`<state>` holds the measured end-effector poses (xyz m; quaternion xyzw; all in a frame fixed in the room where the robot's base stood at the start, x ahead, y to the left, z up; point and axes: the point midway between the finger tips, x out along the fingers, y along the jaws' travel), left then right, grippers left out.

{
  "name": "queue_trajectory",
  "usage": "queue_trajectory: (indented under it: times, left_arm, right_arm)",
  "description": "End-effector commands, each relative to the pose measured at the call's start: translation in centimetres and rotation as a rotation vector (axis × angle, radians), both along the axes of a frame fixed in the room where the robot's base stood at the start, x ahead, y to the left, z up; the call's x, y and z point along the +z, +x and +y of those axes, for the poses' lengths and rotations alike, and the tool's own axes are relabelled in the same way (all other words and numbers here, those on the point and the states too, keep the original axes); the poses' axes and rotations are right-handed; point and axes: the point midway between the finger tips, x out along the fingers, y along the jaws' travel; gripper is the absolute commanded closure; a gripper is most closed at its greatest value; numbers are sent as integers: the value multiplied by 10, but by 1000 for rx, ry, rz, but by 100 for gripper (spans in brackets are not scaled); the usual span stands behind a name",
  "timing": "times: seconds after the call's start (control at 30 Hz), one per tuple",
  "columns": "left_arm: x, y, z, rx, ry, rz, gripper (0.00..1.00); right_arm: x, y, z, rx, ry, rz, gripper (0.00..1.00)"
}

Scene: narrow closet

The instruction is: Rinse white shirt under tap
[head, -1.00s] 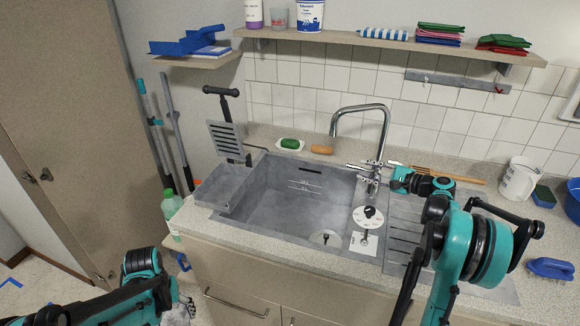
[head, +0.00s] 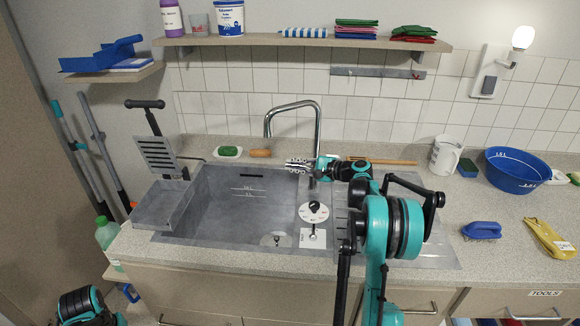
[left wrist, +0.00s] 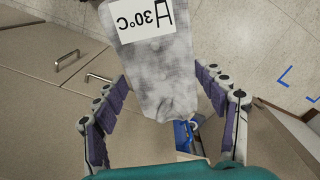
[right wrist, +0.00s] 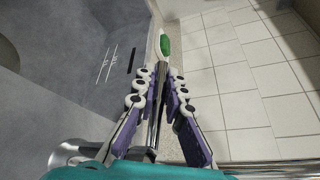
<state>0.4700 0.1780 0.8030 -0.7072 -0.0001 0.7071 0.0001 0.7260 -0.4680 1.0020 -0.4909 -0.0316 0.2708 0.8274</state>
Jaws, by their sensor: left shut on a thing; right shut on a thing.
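The white shirt, a mottled grey-white cloth (left wrist: 165,82) with a tag reading "A 30°C", hangs between the fingers of my left gripper (left wrist: 158,84) in the left wrist view. That gripper is shut on it, beyond the lower left of the head view. The chrome tap (head: 318,145) rises behind the grey sink (head: 225,210), its spout arching left over the basin. My right gripper (head: 302,164) is at the tap's lower part. In the right wrist view, its fingers (right wrist: 161,76) are shut around a chrome bar. No water is visible.
A slotted grey board (head: 158,155) stands at the sink's left. A white jug (head: 447,156), blue bowl (head: 517,172) and blue brush (head: 481,230) are on the right counter.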

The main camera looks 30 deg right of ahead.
Motion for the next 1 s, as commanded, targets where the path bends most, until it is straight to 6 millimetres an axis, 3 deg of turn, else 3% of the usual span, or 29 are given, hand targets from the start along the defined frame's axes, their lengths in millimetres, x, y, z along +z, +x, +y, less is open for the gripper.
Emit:
queue_trajectory:
  times: [0.5,0.6,1.0]
  left_arm:
    - [-4,0,0,0,0,0,73]
    - [-4,0,0,0,0,0,73]
    - [-4,0,0,0,0,0,73]
  right_arm:
    - [9,-2,-1,2,102,-75,100]
    - [9,-2,-1,2,102,-74,69]
    - [10,-7,-5,0,102,-75,68]
